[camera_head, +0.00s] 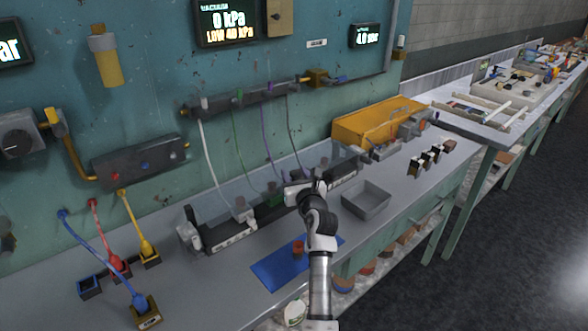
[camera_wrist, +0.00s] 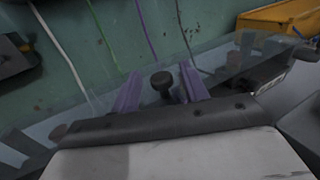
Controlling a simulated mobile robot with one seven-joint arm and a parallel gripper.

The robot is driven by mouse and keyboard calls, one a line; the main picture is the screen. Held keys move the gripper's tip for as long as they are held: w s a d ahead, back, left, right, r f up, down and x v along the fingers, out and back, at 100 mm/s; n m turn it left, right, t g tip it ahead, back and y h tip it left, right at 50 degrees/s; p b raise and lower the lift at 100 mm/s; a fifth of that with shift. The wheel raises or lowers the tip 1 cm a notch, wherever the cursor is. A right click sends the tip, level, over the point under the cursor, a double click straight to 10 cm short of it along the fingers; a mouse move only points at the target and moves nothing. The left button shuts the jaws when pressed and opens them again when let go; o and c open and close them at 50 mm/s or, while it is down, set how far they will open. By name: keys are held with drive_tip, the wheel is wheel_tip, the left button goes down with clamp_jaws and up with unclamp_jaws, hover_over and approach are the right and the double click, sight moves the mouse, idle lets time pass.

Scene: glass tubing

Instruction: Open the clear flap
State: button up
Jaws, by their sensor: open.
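The clear flap (camera_wrist: 88,112) is a see-through pane slanting across the wrist view. In the head view the clear flap (camera_head: 225,192) is faint, over the dark rail on the bench. A black round knob (camera_wrist: 162,83) stands between the two purplish fingers of my gripper (camera_wrist: 160,80). The fingers are open, one on each side of the knob; I cannot tell whether they touch it. In the head view my gripper (camera_head: 303,189) is over the rail, and my arm hides part of the flap there.
A grey tray (camera_head: 366,201) is right of my arm. A blue mat (camera_head: 275,273) with a small orange-red piece lies in front. A yellow box (camera_head: 375,122) stands behind. Thin coloured tubes (camera_head: 208,150) hang from the wall bar behind the flap. Blue, red and yellow plugs are at left.

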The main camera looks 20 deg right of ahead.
drive_tip(key=shift+w, duration=0.75)
drive_tip(key=shift+c, duration=0.3)
clamp_jaws()
